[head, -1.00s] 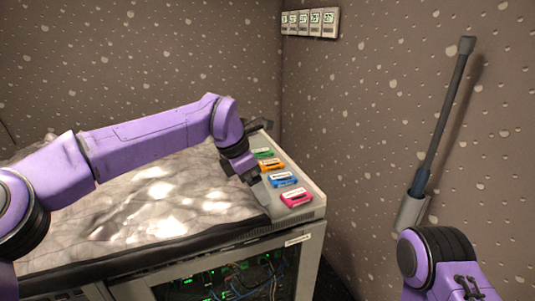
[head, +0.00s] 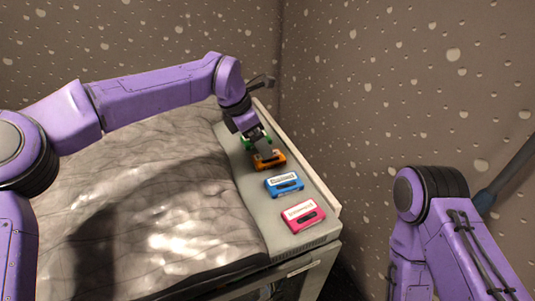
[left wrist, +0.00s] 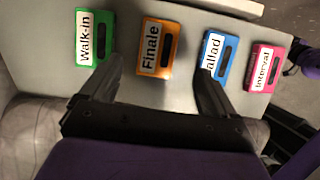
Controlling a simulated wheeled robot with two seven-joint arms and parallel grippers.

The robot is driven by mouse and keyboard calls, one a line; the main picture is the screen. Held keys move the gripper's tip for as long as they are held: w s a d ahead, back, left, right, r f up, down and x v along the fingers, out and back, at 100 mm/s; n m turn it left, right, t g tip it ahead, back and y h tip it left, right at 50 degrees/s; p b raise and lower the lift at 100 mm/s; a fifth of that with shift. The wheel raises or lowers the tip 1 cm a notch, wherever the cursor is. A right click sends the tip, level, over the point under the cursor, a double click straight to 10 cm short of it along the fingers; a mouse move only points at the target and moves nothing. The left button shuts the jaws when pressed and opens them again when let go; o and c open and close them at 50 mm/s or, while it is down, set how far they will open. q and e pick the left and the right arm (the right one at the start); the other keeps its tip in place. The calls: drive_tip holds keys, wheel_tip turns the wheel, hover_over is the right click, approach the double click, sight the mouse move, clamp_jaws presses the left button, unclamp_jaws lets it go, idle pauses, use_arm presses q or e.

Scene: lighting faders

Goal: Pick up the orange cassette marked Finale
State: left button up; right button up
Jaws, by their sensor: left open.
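The orange cassette (head: 270,163) lies flat on the pale ledge, partly hidden by my left gripper (head: 262,147) in the head view. In the left wrist view the orange cassette (left wrist: 157,47) shows a white label reading "Finale". My left gripper (left wrist: 158,67) is open and empty there, its fingers spread to either side of the cassette's near end. The right finger overlaps the edge of the blue cassette in that view; I cannot tell whether they touch. My right arm shows in the head view, but its gripper is out of sight.
The green "Walk-in" cassette (left wrist: 96,38) lies left of the orange one. The blue cassette (left wrist: 219,58) and pink "Interval" cassette (left wrist: 264,67) lie to its right. The ledge (head: 300,248) has a raised outer edge. A grey crinkled cover (head: 150,190) lies beside it.

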sight(269, 160)
use_arm(q)
drive_tip(key=p+x, duration=0.1)
drive_tip(key=x, duration=0.3)
drive_tip(key=p+x, duration=0.1)
drive_tip(key=x, duration=0.1)
drive_tip(key=shift+w+a+f+p, duration=0.15)
drive_tip(key=shift+a+f+p, duration=0.05)
drive_tip(key=shift+p, duration=0.1)
drive_tip(key=shift+f, duration=0.15)
drive_tip(key=c, duration=1.2)
drive_tip(key=shift+o, duration=0.2)
